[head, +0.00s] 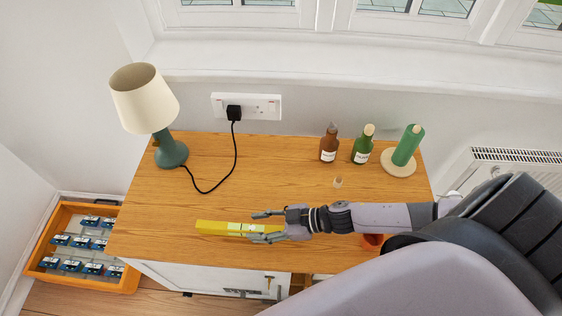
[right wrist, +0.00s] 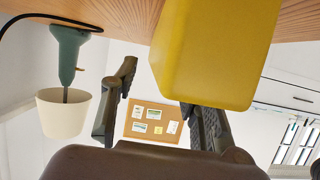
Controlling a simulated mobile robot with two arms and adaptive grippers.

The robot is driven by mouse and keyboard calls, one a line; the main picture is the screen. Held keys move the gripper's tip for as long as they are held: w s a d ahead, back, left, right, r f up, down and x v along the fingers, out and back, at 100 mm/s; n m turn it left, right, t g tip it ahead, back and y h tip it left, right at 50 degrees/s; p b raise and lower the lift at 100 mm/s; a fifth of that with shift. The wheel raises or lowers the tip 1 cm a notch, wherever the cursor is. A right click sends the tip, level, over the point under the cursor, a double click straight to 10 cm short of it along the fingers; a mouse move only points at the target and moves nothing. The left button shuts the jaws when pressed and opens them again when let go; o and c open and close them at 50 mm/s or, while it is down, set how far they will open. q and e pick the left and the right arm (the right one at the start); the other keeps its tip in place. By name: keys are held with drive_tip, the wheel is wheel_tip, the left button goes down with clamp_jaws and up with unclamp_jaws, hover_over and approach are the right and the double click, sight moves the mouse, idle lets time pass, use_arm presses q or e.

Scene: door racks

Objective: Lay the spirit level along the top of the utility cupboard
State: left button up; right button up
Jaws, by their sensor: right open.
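The yellow spirit level (head: 215,227) lies on the wooden top of the utility cupboard (head: 200,170), near its front edge and roughly parallel to it. My right gripper (head: 262,226) is open at the level's right end, with a finger on either side in the head view. In the right wrist view the level's yellow end (right wrist: 215,55) looms large, close to the right-hand finger, with a gap to the other finger. I cannot tell whether a finger touches it. My left gripper is not in view.
A lamp (head: 145,100) with a black cord stands at the back left. A brown bottle (head: 329,145), a green bottle (head: 363,147) and a green roll on a stand (head: 407,148) are at the back right. A reddish object (head: 373,241) is partly hidden under my right arm.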

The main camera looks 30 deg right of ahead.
drive_tip(key=v, duration=0.8)
drive_tip(key=shift+s+d+b, duration=0.15)
drive_tip(key=shift+b, duration=0.2)
drive_tip(key=shift+s+d+r, duration=0.25)
drive_tip(key=shift+d, duration=0.15)
